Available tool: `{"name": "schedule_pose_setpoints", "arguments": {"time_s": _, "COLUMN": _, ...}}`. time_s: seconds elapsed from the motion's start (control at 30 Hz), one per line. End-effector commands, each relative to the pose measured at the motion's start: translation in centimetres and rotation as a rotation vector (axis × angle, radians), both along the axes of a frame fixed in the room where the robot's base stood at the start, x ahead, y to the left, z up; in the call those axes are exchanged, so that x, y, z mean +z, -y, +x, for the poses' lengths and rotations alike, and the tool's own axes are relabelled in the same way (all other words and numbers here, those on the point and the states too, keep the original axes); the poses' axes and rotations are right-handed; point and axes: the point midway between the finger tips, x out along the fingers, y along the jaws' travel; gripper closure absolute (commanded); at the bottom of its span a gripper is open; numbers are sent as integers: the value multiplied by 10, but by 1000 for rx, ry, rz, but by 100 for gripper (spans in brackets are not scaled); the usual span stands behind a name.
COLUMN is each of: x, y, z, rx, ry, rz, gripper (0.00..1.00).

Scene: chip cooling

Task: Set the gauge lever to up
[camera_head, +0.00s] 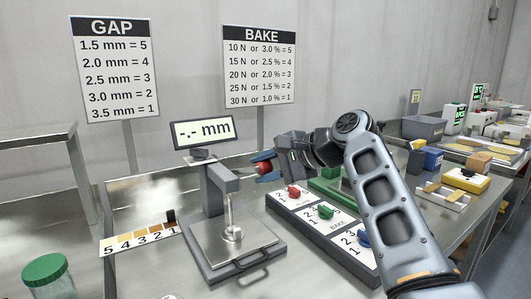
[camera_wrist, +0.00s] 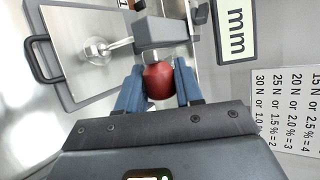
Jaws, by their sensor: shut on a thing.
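The gauge (camera_head: 215,187) is a grey stand with a flat metal plate (camera_head: 215,243), a vertical probe and a display (camera_head: 202,132) reading "-.- mm". The lever's red knob (camera_head: 263,168) shows at the right of the gauge head. My gripper (camera_head: 266,173) is at the knob. In the wrist view, the blue fingers of my gripper (camera_wrist: 158,88) are closed on both sides of the red knob (camera_wrist: 158,80), just beside the grey gauge head (camera_wrist: 160,33). Most of the lever's stem is hidden, so I cannot tell its exact angle. The probe foot (camera_wrist: 96,50) is at the plate, with nothing clearly under it.
A panel (camera_head: 320,229) with red, green and blue knobs lies right of the gauge, under my arm. A numbered colour strip (camera_head: 140,240) lies left of it. A green-lidded jar (camera_head: 48,275) stands front left. GAP (camera_head: 114,68) and BAKE (camera_head: 260,65) signs stand behind.

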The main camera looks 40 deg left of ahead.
Motion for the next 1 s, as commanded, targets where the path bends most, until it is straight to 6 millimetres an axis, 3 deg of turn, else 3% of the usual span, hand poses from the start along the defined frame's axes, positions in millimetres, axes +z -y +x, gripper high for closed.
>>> {"name": "schedule_pose_setpoints", "arguments": {"time_s": 0.03, "x": 15, "y": -1, "z": 1, "rx": 0, "ry": -11, "rz": -24, "gripper": 100}}
{"name": "schedule_pose_setpoints", "arguments": {"time_s": 0.27, "x": 28, "y": -6, "z": 2, "rx": 0, "ry": -65, "rz": -157, "gripper": 100}}
{"name": "schedule_pose_setpoints", "arguments": {"time_s": 0.5, "x": 43, "y": -18, "z": 7, "rx": -2, "ry": -65, "rz": -156, "gripper": 100}}
{"name": "schedule_pose_setpoints", "arguments": {"time_s": 1.0, "x": 58, "y": -40, "z": 15, "rx": 0, "ry": -66, "rz": -158, "gripper": 100}}
